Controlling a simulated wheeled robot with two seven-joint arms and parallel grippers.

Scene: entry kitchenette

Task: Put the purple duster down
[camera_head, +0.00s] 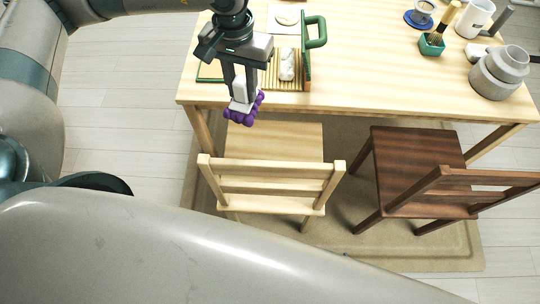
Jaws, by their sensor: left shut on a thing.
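The purple duster (244,112) hangs from my left gripper (241,95), its bumpy purple head pointing down. My left gripper is shut on the duster's pale handle. It is over the front edge of the light wood table (365,60), near the table's left end, with the light wood chair (272,142) just below and to the right in the picture. I cannot tell the exact height of the duster over the table or chair. My right gripper is not in view.
On the table, a green-handled tray (307,68) holds a pale item (287,64). A green pot with a brush (432,43), a white mug (475,18) and a grey stone-like vessel (499,72) stand at the right. The table's middle is clear. A dark wood chair (417,150) stands right.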

